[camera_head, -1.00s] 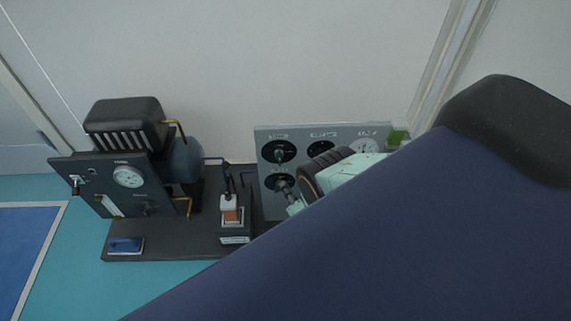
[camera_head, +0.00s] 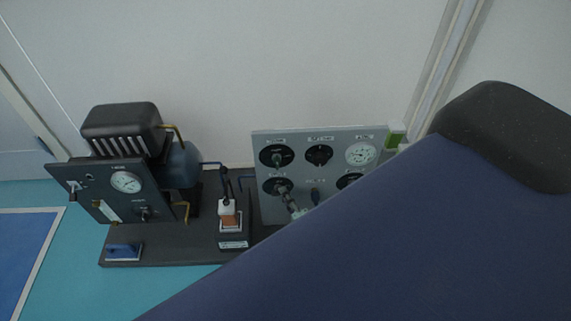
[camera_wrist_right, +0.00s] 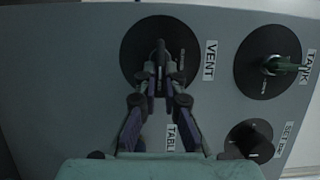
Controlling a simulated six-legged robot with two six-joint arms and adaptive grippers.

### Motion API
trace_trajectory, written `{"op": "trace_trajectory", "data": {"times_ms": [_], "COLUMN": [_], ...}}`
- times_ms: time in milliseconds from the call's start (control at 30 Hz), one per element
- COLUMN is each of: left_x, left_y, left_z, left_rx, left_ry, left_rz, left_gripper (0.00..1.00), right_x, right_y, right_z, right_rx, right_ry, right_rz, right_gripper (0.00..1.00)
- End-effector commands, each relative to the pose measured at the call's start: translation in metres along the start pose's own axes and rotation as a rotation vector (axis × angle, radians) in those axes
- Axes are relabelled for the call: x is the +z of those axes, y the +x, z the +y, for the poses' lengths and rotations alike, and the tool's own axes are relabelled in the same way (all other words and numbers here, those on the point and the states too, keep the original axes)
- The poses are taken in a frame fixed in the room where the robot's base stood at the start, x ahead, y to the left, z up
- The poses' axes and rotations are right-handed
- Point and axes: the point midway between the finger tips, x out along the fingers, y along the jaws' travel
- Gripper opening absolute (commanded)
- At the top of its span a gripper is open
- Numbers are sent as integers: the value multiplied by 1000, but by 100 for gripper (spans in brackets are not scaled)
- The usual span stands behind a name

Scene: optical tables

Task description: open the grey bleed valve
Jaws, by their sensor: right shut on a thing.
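The grey bleed valve appears to be the dark grey handle (camera_wrist_right: 160,52) on the round black dial marked VENT in the right wrist view. In the head view this dial (camera_head: 269,186) is the lower left one on the grey panel (camera_head: 300,212). My right gripper (camera_head: 286,190) reaches it from the lower right. In the right wrist view my right gripper (camera_wrist_right: 161,82) is shut on the handle, one finger on each side. The fingertips partly cover the handle, which lies roughly along the gripper's line. My left gripper is not in view.
A green-handled TANK valve (camera_wrist_right: 277,66) and a SET knob (camera_wrist_right: 249,142) are close by on the panel. A white gauge (camera_head: 360,153) is at its upper right. A black compressor unit (camera_head: 122,130) stands at left. My blue arm link hides the lower right.

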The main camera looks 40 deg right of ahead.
Motion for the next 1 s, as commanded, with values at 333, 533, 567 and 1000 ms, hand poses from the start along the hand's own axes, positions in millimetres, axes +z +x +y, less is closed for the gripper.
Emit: {"op": "trace_trajectory", "data": {"times_ms": [333,533,567,1000], "left_x": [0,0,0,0], "left_y": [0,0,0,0], "left_z": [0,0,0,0], "left_rx": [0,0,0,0], "left_ry": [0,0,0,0], "left_rz": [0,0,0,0], "left_gripper": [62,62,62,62], "right_x": [0,0,0,0], "right_y": [2,2,2,1], "right_z": [0,0,0,0], "right_rx": [-14,-14,-14,-12], "right_ry": [27,29,29,28], "right_rz": [1,1,1,0], "right_gripper": [0,0,0,30]}}
